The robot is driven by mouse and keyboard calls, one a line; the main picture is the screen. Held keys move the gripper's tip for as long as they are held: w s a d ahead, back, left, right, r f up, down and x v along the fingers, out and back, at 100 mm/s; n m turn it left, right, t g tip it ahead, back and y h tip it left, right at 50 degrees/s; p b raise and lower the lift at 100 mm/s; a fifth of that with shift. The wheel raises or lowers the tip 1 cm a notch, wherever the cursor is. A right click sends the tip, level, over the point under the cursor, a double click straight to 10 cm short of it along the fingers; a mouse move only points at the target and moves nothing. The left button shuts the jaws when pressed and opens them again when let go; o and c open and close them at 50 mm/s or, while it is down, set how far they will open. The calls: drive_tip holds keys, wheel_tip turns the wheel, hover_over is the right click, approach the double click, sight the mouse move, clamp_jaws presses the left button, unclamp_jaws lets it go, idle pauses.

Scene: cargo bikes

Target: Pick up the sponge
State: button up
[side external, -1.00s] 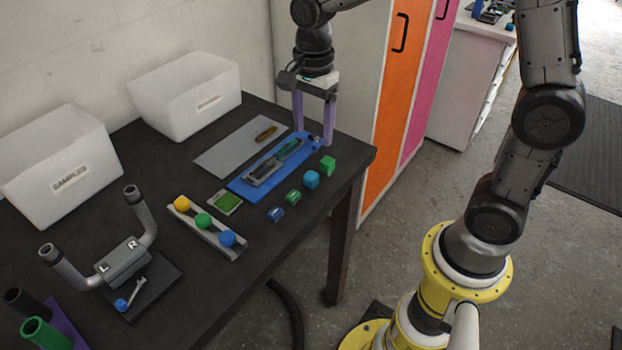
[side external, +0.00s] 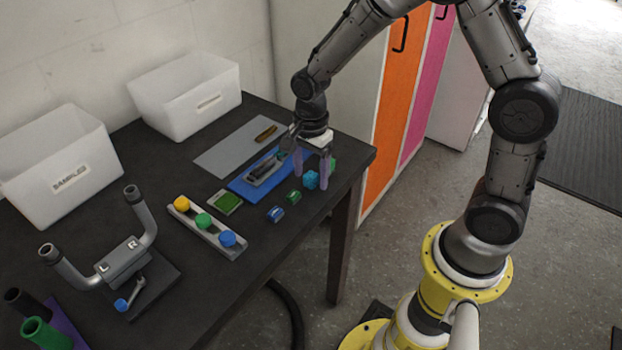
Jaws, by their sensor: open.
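A small flat green pad with a pale edge (side external: 225,202), which looks like the sponge, lies on the dark table left of the blue tray. My gripper (side external: 310,172) is open and points down over the right part of the table, well to the right of the pad. A blue cube (side external: 311,181) shows between and just below its two purple fingers. I cannot tell whether the fingers touch the cube.
A blue tray (side external: 239,187) holds dark tools. Two small blocks, blue (side external: 275,214) and green (side external: 293,197), and a partly hidden green cube (side external: 333,163) lie nearby. A knobbed rail (side external: 205,227), white bins (side external: 188,95) and a handled fixture (side external: 122,262) stand leftward.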

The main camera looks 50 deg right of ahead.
drive_tip(key=shift+f, duration=0.45)
clamp_jaws()
drive_tip(key=shift+r, duration=0.1)
